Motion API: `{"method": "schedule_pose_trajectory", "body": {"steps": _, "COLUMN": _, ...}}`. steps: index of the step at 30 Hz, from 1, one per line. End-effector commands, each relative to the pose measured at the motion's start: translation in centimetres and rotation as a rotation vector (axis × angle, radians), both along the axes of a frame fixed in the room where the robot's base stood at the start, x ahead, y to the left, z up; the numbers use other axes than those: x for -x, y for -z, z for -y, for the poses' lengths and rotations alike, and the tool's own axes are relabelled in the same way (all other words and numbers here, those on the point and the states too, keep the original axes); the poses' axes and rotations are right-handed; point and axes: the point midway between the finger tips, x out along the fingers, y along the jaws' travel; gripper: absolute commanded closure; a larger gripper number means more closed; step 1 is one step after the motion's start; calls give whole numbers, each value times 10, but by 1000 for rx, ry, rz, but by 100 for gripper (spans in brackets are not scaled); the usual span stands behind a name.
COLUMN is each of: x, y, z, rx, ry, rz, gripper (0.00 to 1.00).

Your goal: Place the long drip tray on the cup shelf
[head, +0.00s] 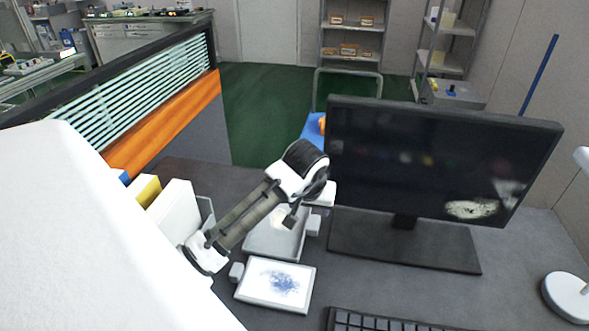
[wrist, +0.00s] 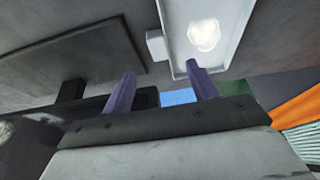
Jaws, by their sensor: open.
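A pale, shallow tray with raised edges (head: 265,244) lies on the dark desk, partly hidden behind my arm; it looks like the long drip tray, but I cannot be sure. It also shows at the upper right of the wrist view (wrist: 224,52), with a bright round glare on it. My gripper (wrist: 162,88) is open, its two purple fingers apart with nothing between them. The right finger overlaps the tray's near end in that view; I cannot tell whether they touch. I cannot make out a cup shelf.
A monitor (head: 432,155) stands to the right, above a keyboard (head: 385,322). A white-framed panel with a blue pattern (head: 277,284) lies in front of the tray. Binders (head: 175,213) stand at left beside an orange-edged partition (head: 165,130). Racks (head: 352,40) stand far back.

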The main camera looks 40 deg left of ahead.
Motion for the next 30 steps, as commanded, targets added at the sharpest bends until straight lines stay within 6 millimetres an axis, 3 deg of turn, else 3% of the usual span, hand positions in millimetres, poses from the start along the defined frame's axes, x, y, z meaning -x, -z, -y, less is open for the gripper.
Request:
{"method": "schedule_pose_trajectory", "body": {"steps": 6, "x": -13, "y": 35, "z": -7, "rx": 2, "ry": 1, "rz": 1, "gripper": 41}}
{"method": "schedule_pose_trajectory", "body": {"steps": 14, "x": -18, "y": 52, "z": -10, "rx": -1, "ry": 1, "rz": 2, "gripper": 41}}
{"method": "schedule_pose_trajectory", "body": {"steps": 21, "x": -25, "y": 85, "z": -13, "rx": -1, "ry": 1, "rz": 2, "gripper": 41}}
{"method": "schedule_pose_trajectory", "body": {"steps": 30, "x": -29, "y": 97, "z": -15, "rx": -1, "ry": 2, "rz": 5, "gripper": 41}}
